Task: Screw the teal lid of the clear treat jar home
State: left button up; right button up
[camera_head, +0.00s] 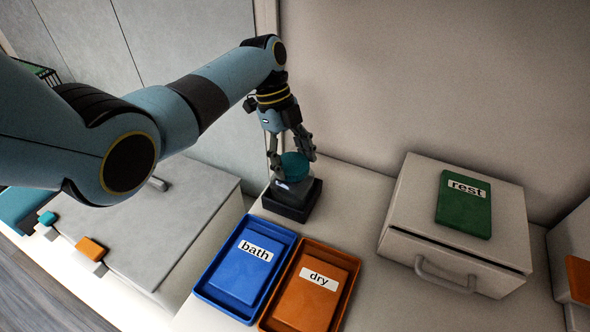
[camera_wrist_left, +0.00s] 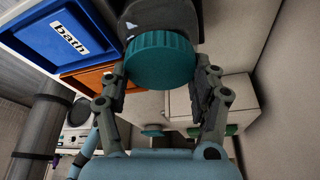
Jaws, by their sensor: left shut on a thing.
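The teal lid (camera_head: 295,166) sits on top of the treat jar (camera_head: 292,187), which stands in a dark square base (camera_head: 291,208) on the counter near the wall. My left gripper (camera_head: 291,161) comes down from above, shut on the lid with one finger on each side. In the left wrist view the ribbed lid (camera_wrist_left: 160,61) is between the fingers of my left gripper (camera_wrist_left: 160,82). The lid hides most of the jar there, and I cannot tell how far down the lid sits. My right gripper is in neither view.
A blue tray marked "bath" (camera_head: 205,289) and an orange tray marked "dry" (camera_head: 266,322) lie just in front of the base. A white drawer box (camera_head: 410,247) with a green "rest" block (camera_head: 464,212) stands to the right. Counter between them is clear.

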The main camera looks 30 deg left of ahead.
pick_arm(q)
jog(key=shift+m, duration=0.3)
jog(key=shift+f+m+g+b, duration=0.15)
jog(key=shift+m+g+b, duration=0.15)
jog(key=shift+m+b, duration=0.4)
jog(key=shift+m+g+y+b, duration=0.3)
jog(key=shift+m, duration=1.2)
